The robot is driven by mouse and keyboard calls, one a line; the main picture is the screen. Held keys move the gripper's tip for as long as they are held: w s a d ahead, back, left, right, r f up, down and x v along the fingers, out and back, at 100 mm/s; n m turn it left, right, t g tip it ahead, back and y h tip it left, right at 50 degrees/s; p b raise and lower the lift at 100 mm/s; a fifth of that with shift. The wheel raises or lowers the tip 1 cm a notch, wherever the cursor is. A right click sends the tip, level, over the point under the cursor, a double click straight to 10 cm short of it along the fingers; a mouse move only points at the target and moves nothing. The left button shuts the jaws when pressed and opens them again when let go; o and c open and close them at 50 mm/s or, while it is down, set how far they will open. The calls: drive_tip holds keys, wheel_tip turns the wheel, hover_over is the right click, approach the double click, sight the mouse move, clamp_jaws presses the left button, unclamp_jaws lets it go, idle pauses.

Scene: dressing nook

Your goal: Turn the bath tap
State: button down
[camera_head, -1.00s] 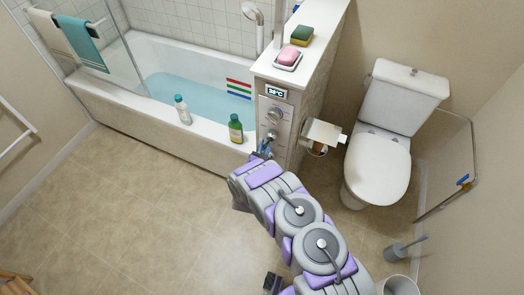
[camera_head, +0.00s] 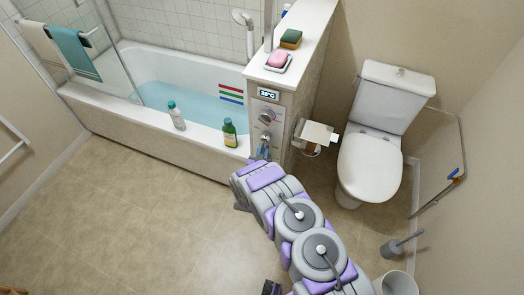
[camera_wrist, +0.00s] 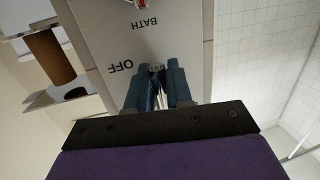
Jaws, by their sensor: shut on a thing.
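The upper knob (camera_head: 266,117) is clear. My gripper (camera_head: 263,152) is at the lower knob (camera_head: 265,136), the bath tap. In the wrist view my gripper (camera_wrist: 158,72) has its two dark blue fingers closed around a small metal piece at the panel, mostly hidden between them. The tap's exact angle cannot be told.
The bath (camera_head: 205,75) holds blue water. A white bottle (camera_head: 177,117) and a green bottle (camera_head: 229,133) stand on its rim. A toilet-paper holder (camera_head: 315,136) juts out right of the panel, near the toilet (camera_head: 370,165).

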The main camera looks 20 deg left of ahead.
drive_tip(key=c, duration=1.3)
unclamp_jaws()
drive_tip(key=shift+w+r, duration=0.1)
drive_tip(key=shift+r, duration=0.15)
drive_tip(key=shift+o, duration=0.6)
drive_tip(key=shift+f, duration=0.1)
drive_tip(key=s+d+r+p, duration=0.1)
drive_tip(key=s+d+p, duration=0.1)
drive_tip(key=s, duration=1.5)
drive_tip(key=shift+r+p, duration=0.2)
drive_tip(key=shift+p, duration=0.6)
